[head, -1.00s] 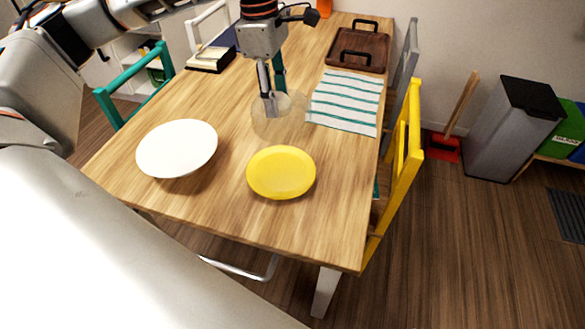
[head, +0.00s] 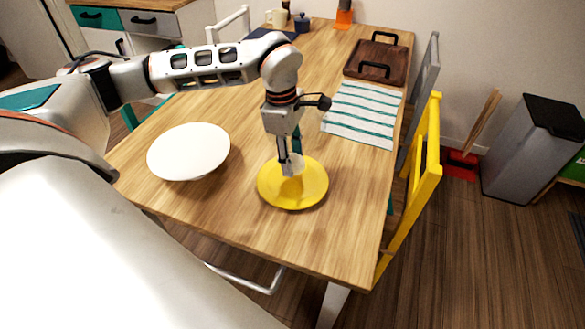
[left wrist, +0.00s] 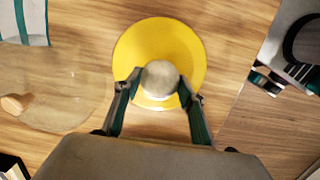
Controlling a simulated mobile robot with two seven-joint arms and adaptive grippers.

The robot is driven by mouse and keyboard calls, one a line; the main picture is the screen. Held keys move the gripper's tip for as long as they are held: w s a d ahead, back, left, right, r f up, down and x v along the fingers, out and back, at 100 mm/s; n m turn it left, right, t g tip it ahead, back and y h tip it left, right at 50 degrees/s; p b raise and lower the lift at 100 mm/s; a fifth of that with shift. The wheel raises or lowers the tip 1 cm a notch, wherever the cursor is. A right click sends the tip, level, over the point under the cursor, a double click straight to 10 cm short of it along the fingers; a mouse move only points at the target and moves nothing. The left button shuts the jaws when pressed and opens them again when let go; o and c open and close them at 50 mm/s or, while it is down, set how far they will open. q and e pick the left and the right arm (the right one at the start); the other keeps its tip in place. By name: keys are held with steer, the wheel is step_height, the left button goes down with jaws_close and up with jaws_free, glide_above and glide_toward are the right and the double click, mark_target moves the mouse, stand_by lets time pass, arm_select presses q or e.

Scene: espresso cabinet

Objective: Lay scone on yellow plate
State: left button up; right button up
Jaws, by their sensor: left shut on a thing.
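The yellow plate (head: 308,198) lies on the wooden table near its front edge, and it fills the middle of the left wrist view (left wrist: 160,35). My left gripper (head: 291,172) points down over the plate's far part. Its fingers are shut on a pale round scone, which shows between the fingertips in the left wrist view (left wrist: 160,77) and partly in the head view (head: 293,164). I cannot tell whether the scone touches the plate. My right gripper is not in view.
A white plate (head: 188,152) stands left of the yellow one. A striped cloth (head: 362,115) and a brown tray (head: 377,63) lie farther back. A clear rounded object (left wrist: 55,85) is beside the plate in the left wrist view. A yellow chair (head: 425,185) stands at the right.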

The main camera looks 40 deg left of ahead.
arm_select(q)
step_height(320, 180, down, 4)
steer(key=shift+f, duration=0.1)
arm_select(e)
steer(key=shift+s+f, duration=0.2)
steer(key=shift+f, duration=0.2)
arm_select(q)
steer(key=o, duration=1.1)
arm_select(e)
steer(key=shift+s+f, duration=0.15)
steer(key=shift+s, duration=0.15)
